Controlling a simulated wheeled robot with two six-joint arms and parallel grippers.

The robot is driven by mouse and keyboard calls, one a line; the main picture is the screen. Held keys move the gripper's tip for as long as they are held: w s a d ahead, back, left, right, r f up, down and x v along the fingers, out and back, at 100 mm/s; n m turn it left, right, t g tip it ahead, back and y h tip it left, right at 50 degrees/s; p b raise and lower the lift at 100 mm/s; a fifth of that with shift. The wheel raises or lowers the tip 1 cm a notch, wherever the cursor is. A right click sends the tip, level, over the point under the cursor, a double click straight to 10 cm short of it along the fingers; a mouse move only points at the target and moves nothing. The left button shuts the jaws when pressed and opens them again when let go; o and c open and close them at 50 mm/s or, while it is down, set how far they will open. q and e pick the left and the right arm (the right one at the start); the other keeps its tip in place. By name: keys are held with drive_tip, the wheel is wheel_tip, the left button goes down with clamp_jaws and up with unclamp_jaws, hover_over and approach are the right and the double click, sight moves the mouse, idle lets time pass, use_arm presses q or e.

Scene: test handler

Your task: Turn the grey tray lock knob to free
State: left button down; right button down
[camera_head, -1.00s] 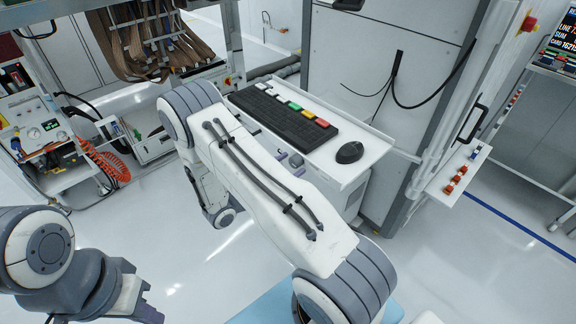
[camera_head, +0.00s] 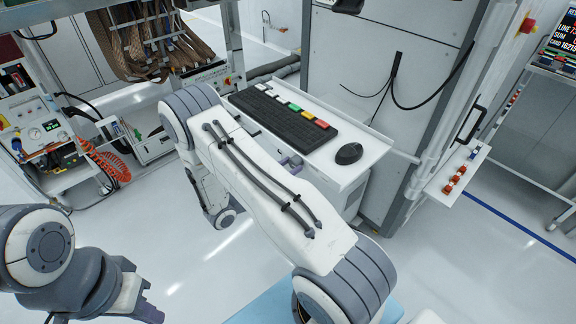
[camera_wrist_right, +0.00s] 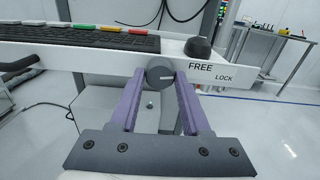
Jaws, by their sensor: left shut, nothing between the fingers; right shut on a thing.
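The grey round lock knob (camera_wrist_right: 160,74) sits on the front edge of the white tray (camera_wrist_right: 105,68) in the right wrist view. A short pale mark on its face lies roughly level, towards the right. The word FREE stands just right of the knob, and LOCK further right and lower. My right gripper (camera_wrist_right: 160,80) has its purple fingers on either side of the knob and is shut on it. In the head view only a bit of purple finger shows past my right arm, and the knob is hidden.
A black keyboard (camera_head: 283,116) with coloured keys and a dark mouse (camera_head: 349,153) lie on the tray (camera_head: 345,172). A tall grey cabinet (camera_head: 350,60) stands behind it. A bracket with orange-red parts (camera_head: 458,175) is at the right.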

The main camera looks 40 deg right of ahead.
drive_tip(key=n+p, duration=0.1)
drive_tip(key=n, duration=0.2)
drive_tip(key=shift+r+n+p, duration=0.1)
drive_tip(key=shift+n+p, duration=0.2)
drive_tip(key=n+p, duration=0.1)
drive_tip(key=n, duration=0.3)
drive_tip(key=shift+n+p, duration=0.3)
drive_tip(key=shift+p, duration=0.05)
drive_tip(key=n+p, duration=0.1)
drive_tip(key=n, duration=0.3)
drive_tip(key=shift+n+p, duration=0.35)
drive_tip(key=shift+n, duration=1.65)
drive_tip(key=shift+c, duration=1.8)
unclamp_jaws()
drive_tip(key=shift+a, duration=0.1)
